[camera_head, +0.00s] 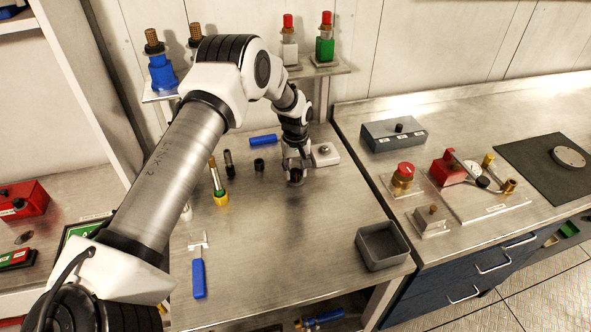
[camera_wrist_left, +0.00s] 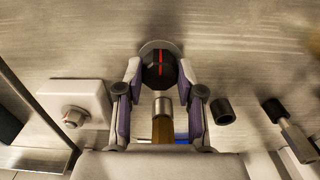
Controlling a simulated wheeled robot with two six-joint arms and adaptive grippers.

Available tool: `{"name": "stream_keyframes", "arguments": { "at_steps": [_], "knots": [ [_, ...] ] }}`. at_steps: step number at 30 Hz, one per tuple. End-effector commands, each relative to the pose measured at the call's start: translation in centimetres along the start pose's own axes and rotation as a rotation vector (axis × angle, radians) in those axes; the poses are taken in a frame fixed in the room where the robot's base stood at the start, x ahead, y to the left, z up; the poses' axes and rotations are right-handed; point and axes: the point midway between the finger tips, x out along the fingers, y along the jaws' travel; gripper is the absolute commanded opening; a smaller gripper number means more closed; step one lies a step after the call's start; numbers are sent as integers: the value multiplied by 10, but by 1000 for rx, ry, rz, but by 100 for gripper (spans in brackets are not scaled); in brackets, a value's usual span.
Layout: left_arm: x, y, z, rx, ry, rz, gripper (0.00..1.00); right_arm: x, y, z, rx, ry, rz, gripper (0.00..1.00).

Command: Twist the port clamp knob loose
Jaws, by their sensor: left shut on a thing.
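A round black knob with a red stripe (camera_wrist_left: 160,70) shows between the fingertips in the left wrist view; I take it to be the port clamp knob. In the head view it is a small dark shape (camera_head: 296,178) low at the fingertips. My left gripper (camera_head: 295,168) points down over the left bench, its two fingers closed against opposite sides of the knob. Below the knob in the wrist view is a metal cylinder with a brown part (camera_wrist_left: 162,108), between the fingers. The clamp under the knob is mostly hidden. My right gripper is out of view.
A pale block with a bolt (camera_head: 325,154) stands close beside the gripper. A black ring (camera_head: 259,164), a blue cylinder (camera_head: 263,140) and a yellow-based tube (camera_head: 220,198) are nearby. A grey bin (camera_head: 383,246) sits at the front right; the bench middle is clear.

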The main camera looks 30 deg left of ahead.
Motion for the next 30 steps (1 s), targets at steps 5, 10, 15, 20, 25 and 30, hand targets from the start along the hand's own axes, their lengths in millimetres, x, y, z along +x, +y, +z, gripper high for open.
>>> {"name": "stream_keyframes", "arguments": {
  "at_steps": [5,10,15,20,25,30],
  "knots": [
    [1,0,0,-35,1,0,2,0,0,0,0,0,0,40],
    [1,0,0,-45,1,0,3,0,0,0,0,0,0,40],
    [1,0,0,-44,1,0,3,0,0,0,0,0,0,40],
    [1,0,-1,-44,1,1,62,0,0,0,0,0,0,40],
    [1,0,0,-43,1,0,62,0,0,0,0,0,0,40],
    [-2,0,-1,-42,1,1,62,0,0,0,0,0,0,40]
  ]
}}
